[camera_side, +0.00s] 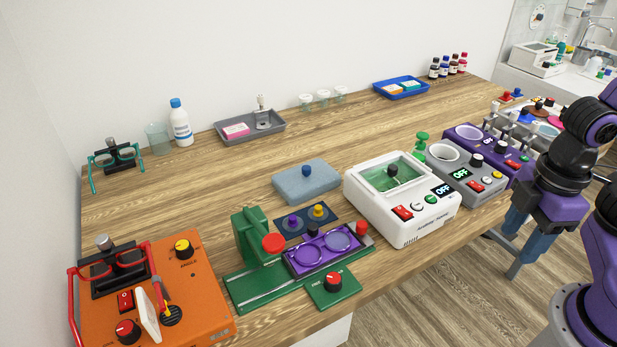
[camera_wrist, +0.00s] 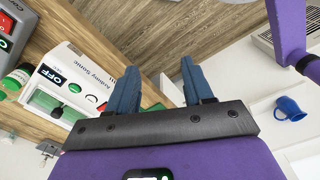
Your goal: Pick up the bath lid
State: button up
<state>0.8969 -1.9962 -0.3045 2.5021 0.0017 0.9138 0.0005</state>
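The white ultrasonic bath (camera_side: 421,224) stands near the front edge of the bench. Its clear lid (camera_side: 375,177), with a black knob (camera_side: 393,171), appears to lie over the green-tinted opening on top. In the wrist view the bath (camera_wrist: 99,72) is at the left, and its green window (camera_wrist: 42,101) is only partly visible. My gripper (camera_side: 518,245) is off the bench's front edge, right of the bath and apart from it. In the wrist view my gripper (camera_wrist: 159,68) has its two blue fingers spread with nothing between them.
A grey heater (camera_side: 470,183) and a purple device (camera_side: 515,168) stand between the bath and my arm. A green bottle (camera_side: 421,143) is behind the bath. A pale blue block (camera_side: 300,186) and a purple-and-green fixture (camera_side: 322,250) lie to the left. The bench middle is fairly clear.

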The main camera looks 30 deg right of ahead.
jog(key=w+a+r+m+y, duration=0.1)
jog(key=w+a+r, duration=0.1)
jog(key=w+a, duration=0.55)
jog(key=m+t+y, duration=0.2)
jog(key=m+t, duration=0.1)
send_over(306, 167)
jog(key=s+d, duration=0.1)
jog(key=s, duration=0.1)
notch_tip(306, 167, down, 10)
jog(key=shift+r, duration=0.2)
jog(key=shift+d+x, duration=0.2)
jog(key=shift+x, duration=1.1)
jog(key=shift+d+x, duration=0.2)
jog(key=shift+x, duration=1.05)
jog(key=shift+w+f, duration=0.1)
